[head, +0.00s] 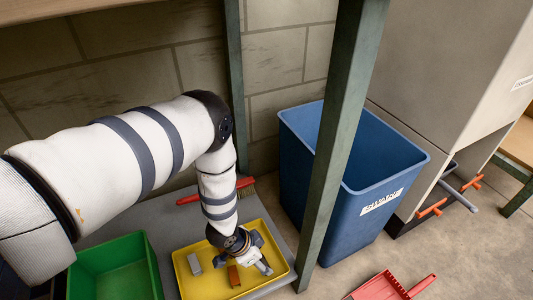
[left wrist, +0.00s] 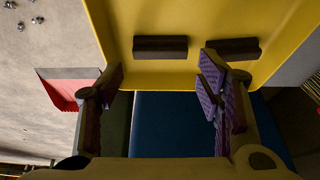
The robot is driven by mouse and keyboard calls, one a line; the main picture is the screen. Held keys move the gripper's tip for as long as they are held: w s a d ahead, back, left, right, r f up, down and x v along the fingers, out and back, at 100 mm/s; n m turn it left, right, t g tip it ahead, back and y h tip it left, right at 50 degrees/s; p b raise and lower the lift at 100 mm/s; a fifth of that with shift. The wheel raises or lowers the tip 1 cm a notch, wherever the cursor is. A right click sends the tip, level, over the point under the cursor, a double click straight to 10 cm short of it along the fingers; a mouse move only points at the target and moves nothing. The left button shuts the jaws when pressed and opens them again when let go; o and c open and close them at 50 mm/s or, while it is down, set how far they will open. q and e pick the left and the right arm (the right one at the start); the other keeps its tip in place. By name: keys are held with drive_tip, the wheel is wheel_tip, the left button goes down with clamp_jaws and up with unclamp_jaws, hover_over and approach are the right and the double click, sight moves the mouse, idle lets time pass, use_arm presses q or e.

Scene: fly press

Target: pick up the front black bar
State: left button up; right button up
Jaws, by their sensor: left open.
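I cannot tell which is the front black bar. My left gripper (head: 256,262) is over the tray's right part. Its jaws (left wrist: 160,80) stand open and empty in the wrist view, and the right finger overlaps the right bar's lower edge. My right gripper is not in view.
A green bin (head: 118,272) stands left of the tray. A red-handled brush (head: 215,191) lies behind it. A green post (head: 335,140) rises close to the tray's right, before a blue bin (head: 390,185). A red dustpan (head: 378,287) lies on the floor.

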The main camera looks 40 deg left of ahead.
sight(265, 263)
use_arm(q)
drive_tip(key=x, duration=0.2)
drive_tip(key=b+x, duration=0.1)
drive_tip(key=x, duration=0.1)
drive_tip(key=shift+s, duration=0.25)
drive_tip(key=shift+w+r, duration=0.1)
drive_tip(key=shift+r, duration=0.05)
drive_tip(key=c, duration=0.7)
drive_tip(key=shift+r, duration=0.1)
